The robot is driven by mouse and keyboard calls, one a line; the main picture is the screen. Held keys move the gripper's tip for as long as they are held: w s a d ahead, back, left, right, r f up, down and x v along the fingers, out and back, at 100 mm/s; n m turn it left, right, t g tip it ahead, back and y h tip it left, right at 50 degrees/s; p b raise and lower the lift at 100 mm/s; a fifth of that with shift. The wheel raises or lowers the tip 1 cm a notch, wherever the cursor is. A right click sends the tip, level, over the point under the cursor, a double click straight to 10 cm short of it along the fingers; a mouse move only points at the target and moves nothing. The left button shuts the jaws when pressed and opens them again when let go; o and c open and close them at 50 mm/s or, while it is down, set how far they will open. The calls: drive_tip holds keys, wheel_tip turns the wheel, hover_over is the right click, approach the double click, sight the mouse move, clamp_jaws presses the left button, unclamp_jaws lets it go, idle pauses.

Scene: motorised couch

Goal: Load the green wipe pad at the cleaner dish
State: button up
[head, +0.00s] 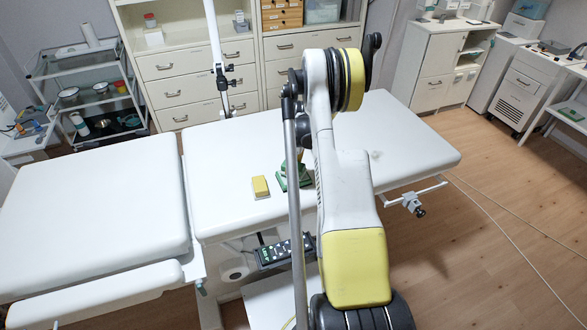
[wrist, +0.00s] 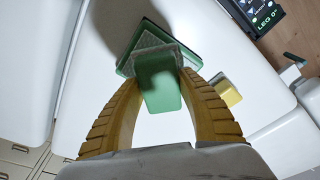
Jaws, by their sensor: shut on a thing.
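The green wipe pad (wrist: 160,88) is a green block with a grey end, held between the two yellow fingers of my gripper (wrist: 162,78) in the wrist view. The gripper is shut on it. The cleaner dish (wrist: 126,61) is a square green dish with a speckled grey inside on the white couch top. The pad's grey end overlaps the dish; whether they touch cannot be told. In the head view the dish (head: 283,184) shows beside my arm, which hides most of the gripper and pad.
A yellow pad (head: 261,186) lies on the couch (head: 225,150), left of the dish in the head view; it also shows in the wrist view (wrist: 229,92). A control panel (head: 285,252) hangs at the couch's near edge. The couch top around the dish is mostly clear.

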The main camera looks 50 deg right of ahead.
drive_tip(key=shift+r+p, duration=1.05)
drive_tip(key=shift+r, duration=1.85)
